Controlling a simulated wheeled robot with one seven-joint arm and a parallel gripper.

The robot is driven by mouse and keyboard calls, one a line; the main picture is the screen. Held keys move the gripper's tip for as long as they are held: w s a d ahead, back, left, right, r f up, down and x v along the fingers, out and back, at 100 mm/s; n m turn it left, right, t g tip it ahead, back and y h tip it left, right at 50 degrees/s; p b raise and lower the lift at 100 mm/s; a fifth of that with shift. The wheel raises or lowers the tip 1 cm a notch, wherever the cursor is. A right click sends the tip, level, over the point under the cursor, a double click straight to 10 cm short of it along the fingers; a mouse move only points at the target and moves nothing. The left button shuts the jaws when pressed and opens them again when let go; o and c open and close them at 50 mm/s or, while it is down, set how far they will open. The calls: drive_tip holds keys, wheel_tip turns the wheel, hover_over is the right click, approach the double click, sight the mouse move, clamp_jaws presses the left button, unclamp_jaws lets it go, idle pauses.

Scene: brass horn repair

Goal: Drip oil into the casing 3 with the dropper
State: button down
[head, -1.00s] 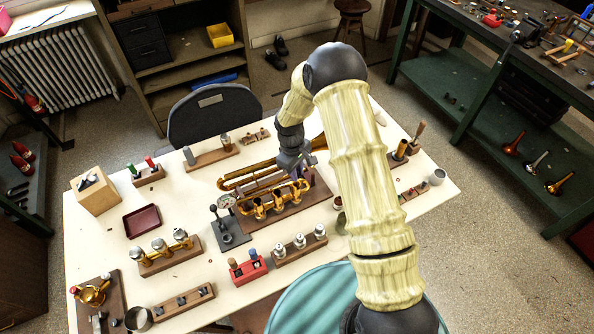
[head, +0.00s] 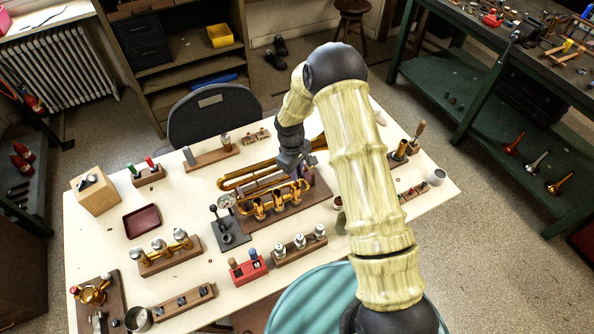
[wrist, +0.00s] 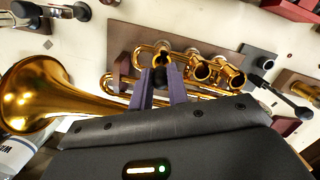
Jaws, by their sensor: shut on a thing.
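The brass horn (head: 262,182) lies on a brown board, its valve casings standing open-topped in a row. In the wrist view, two casings, the middle one (wrist: 203,72) and the one at the right (wrist: 235,78), show open mouths. My gripper (wrist: 163,78) is shut on a small dark thing, which looks like the dropper (wrist: 160,77). It is over the casing at the left end of the row (wrist: 162,51), which is partly covered by the held thing. In the head view my gripper (head: 304,169) is at the right end of the row; my arm hides part of the horn.
Around the horn on the white table stand a gauge stand (head: 229,227), a wooden block with silver-topped valves (head: 299,243), a red holder (head: 248,268) and a dark red tray (head: 142,221). The horn's bell (wrist: 35,95) is at the left in the wrist view.

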idle(0.4)
drive_tip(key=shift+r+p, duration=1.6)
drive_tip(key=shift+r, duration=0.95)
